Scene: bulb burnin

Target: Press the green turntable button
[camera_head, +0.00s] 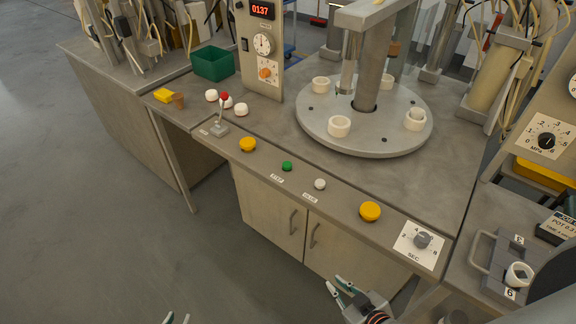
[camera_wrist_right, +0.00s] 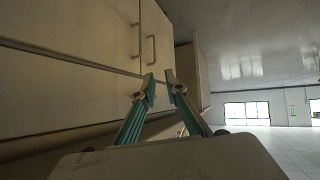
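The green button (camera_head: 287,166) sits on the sloped front strip of the bench, above a small label, between a yellow button on the left and a white button on the right. The grey turntable (camera_head: 320,140) lies behind it and carries several white ring-shaped holders. My right gripper (camera_head: 342,287) is below and in front of the bench edge, to the right of the green button and well apart from it. In the right wrist view its fingers (camera_wrist_right: 162,88) are apart with nothing between them. Only the fingertips of my left gripper (camera_head: 176,319) show at the bottom edge.
Yellow buttons (camera_head: 248,144) and (camera_head: 370,211) flank the green one, with a white button (camera_head: 320,184) close by. A red-tipped lever (camera_head: 222,112) stands left, and a SEC dial (camera_head: 422,240) sits right. Cabinet doors (camera_head: 290,222) are below. Floor in front is clear.

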